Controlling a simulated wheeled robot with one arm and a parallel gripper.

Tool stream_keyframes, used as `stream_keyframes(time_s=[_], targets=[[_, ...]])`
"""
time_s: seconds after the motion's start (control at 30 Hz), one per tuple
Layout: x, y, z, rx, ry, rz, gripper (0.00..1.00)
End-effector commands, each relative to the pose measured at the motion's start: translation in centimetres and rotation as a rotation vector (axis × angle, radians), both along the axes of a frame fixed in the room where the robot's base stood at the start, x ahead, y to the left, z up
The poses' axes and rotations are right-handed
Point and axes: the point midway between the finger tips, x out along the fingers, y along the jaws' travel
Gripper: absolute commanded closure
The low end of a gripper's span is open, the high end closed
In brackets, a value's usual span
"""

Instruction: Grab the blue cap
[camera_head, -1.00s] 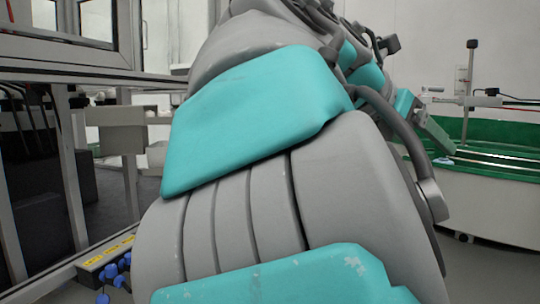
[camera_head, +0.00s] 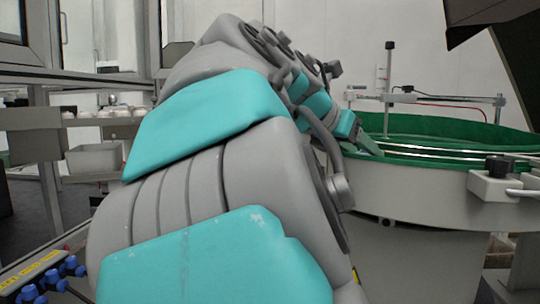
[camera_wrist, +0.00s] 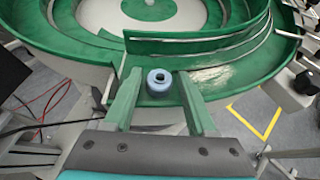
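The blue cap (camera_wrist: 158,90) shows in the wrist view as a small light-blue ring with a dark hole. It lies by the near rim of a green bowl feeder (camera_wrist: 205,75). My gripper (camera_wrist: 160,84) is open, with its two greenish fingers on either side of the cap and a gap on both sides. Whether the fingers are level with the cap or above it, I cannot tell. In the head view my gripper (camera_head: 365,142) is small, at the left side of the bowl feeder (camera_head: 420,137). The cap cannot be made out there.
A metal post with a crossbar (camera_head: 388,90) stands over the bowl. A dark panel (camera_head: 510,45) hangs at the upper right. Grey bins (camera_head: 95,158) sit on a frame at the left. Cables (camera_wrist: 45,110) and yellow floor marking (camera_wrist: 255,125) lie below the bowl.

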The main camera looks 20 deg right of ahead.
Motion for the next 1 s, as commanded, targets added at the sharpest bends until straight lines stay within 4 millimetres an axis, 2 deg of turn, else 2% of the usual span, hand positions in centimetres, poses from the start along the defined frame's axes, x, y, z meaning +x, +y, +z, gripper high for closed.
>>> stream_keyframes(time_s=[0.03,0.33,0.73,1.0], targets=[[0.0,0.0,0.0,0.0,0.0,0.0,0.5],[0.0,0.0,0.0,0.0,0.0,0.0,0.83],[0.1,0.0,0.5,-0.001,-0.001,0.002,0.83],[0.3,0.0,3.3,0.0,-0.001,0.003,0.83]])
